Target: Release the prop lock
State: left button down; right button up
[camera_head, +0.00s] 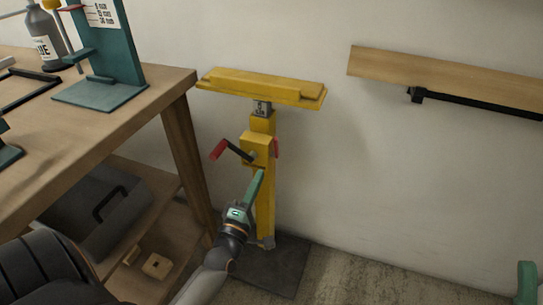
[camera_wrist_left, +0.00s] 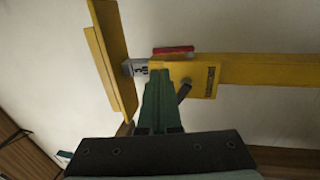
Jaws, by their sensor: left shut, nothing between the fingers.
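The yellow prop (camera_head: 264,190) stands upright against the wall, with a wide yellow head on top. A red lever (camera_head: 276,148) shows at the right side of its box-shaped collar (camera_head: 256,148); a red part (camera_wrist_left: 172,50) also shows on the collar's edge in the left wrist view. A crank with a red grip (camera_head: 218,149) sticks out to the left of the collar. My left gripper (camera_head: 259,178) is shut and empty, its green fingers just in front of the post below the collar. In the left wrist view the fingertips (camera_wrist_left: 159,78) overlap the collar; contact cannot be told.
A wooden workbench (camera_head: 150,104) with a teal stand (camera_head: 102,50) and a bottle (camera_head: 42,40) is on the left. A grey case (camera_head: 92,205) sits on its lower shelf. A wooden rail (camera_head: 450,78) runs along the wall at right. A green tip, perhaps my right gripper (camera_head: 527,278), shows at lower right.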

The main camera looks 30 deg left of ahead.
aim_at(275, 142)
pick_arm(q)
jog(key=b+x, duration=0.1)
jog(key=x, duration=0.8)
jog(key=shift+w+d+b, duration=0.1)
jog(key=shift+w+b, duration=0.05)
jog(key=shift+b, duration=0.25)
jog(key=shift+w+a+r+p, duration=0.2)
jog(key=shift+w+r+p, duration=0.5)
jog(key=shift+p, duration=0.25)
jog(key=shift+s, duration=0.1)
